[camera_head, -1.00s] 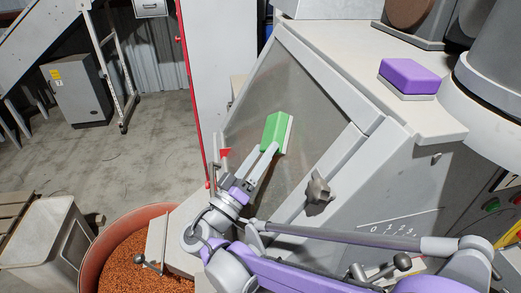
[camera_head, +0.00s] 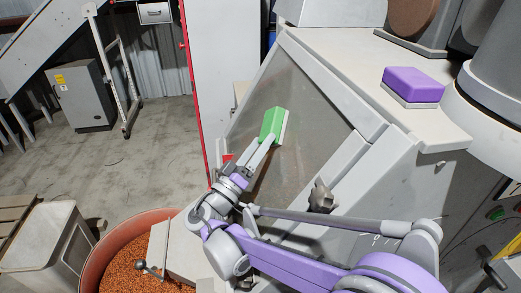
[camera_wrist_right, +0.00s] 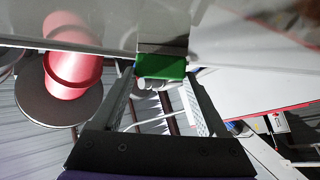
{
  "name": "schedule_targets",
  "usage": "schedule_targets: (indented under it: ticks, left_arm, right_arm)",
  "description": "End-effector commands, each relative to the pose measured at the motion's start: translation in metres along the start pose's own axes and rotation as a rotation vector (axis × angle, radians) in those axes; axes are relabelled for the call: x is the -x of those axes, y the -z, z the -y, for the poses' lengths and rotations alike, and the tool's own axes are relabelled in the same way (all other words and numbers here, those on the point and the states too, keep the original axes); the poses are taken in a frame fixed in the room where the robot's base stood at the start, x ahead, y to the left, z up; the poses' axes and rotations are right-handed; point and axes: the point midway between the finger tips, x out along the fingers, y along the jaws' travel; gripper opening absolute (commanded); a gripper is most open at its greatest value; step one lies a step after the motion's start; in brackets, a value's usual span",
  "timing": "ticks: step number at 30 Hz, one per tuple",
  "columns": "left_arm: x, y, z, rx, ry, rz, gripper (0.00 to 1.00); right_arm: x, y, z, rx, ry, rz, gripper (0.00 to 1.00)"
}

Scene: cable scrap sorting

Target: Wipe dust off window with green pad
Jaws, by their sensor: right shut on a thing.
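The green pad (camera_head: 272,124), with a pale grey layer on one side, lies at the tilted window (camera_head: 310,115) of the grey machine. My right gripper (camera_head: 268,142) is shut on the pad. In the right wrist view the pad (camera_wrist_right: 161,66) sits between the fingertips, close against the pane. The window is greyish and hazy, and I cannot tell exactly where dust lies. The gripper and arm hide part of its lower left. My left gripper is not in view.
A purple pad (camera_head: 413,85) rests on the machine's top at the right. A dark knob (camera_head: 321,197) sticks out below the window frame. A red-rimmed tub (camera_head: 92,270) of orange granules stands at the lower left. Open floor (camera_head: 150,160) lies left of the machine.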

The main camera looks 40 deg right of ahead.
Motion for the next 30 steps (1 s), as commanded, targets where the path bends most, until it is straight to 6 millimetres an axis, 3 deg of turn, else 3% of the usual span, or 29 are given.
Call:
schedule_targets:
  ticks: [16, 25, 30]
  left_arm:
    - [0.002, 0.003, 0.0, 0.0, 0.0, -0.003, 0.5]
    - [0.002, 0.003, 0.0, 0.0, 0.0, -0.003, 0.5]
    - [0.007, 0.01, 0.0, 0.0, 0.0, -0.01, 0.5]
  right_arm:
    - [-0.021, 0.009, 0.023, -0.001, -0.001, 0.005, 0.0]
    - [-0.021, 0.01, 0.024, -0.001, 0.0, 0.004, 0.0]
    - [-0.017, 0.023, 0.024, -0.003, 0.001, 0.002, 0.0]
